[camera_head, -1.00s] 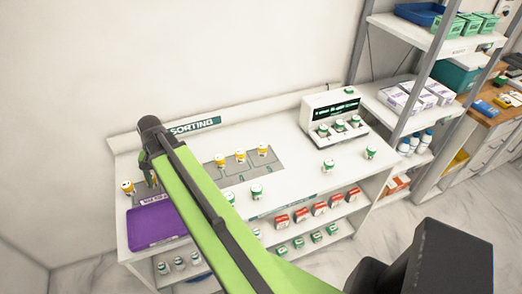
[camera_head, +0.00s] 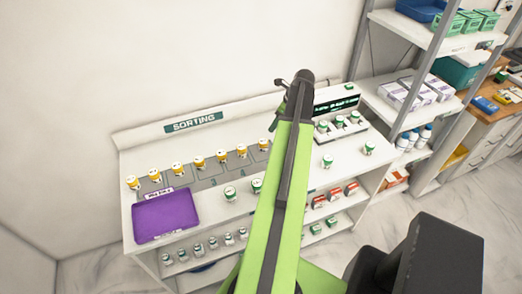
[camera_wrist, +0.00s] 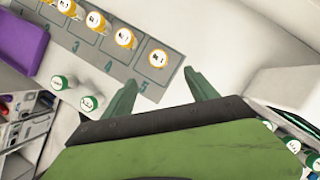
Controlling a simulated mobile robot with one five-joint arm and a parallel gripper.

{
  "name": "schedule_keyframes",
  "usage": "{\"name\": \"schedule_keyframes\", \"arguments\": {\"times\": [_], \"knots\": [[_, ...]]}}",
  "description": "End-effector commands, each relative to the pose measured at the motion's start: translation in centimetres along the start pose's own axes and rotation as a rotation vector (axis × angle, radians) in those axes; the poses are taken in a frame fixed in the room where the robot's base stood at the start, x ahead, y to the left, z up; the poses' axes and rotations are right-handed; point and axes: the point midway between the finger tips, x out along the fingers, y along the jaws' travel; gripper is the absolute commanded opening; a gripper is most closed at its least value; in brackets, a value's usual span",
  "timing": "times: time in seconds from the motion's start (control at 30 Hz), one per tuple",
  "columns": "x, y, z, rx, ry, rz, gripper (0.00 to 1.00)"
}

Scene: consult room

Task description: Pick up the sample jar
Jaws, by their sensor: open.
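Several small jars stand on the white sorting table. A row of orange-capped jars (camera_head: 199,163) stands on a grey numbered strip (camera_wrist: 88,50). Loose green-capped jars (camera_head: 230,194) stand in front of it and at the right (camera_head: 328,161). Which one is the sample jar I cannot tell. In the wrist view my gripper (camera_wrist: 160,75) is open and nothing is held; the orange-capped jar (camera_wrist: 157,58) at the row's end appears just beyond and between its fingertips. Two green-capped jars (camera_wrist: 60,82) show left of the fingers. In the head view my arm hides part of the table.
A purple tray (camera_head: 166,215) lies at the table's left. A white rack (camera_head: 349,128) holding green-capped jars stands at the back right. Lower shelves hold red-and-white boxes (camera_head: 335,194) and small jars. A metal shelf unit (camera_head: 430,55) stands to the right.

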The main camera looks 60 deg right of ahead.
Motion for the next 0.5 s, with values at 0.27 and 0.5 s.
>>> {"name": "schedule_keyframes", "arguments": {"times": [0.27,0.5], "knots": [[7.3,0.0,-0.5,-0.003,0.001,0.000,0.67],[10.8,0.0,-0.2,-0.002,0.001,-0.001,0.67]]}}
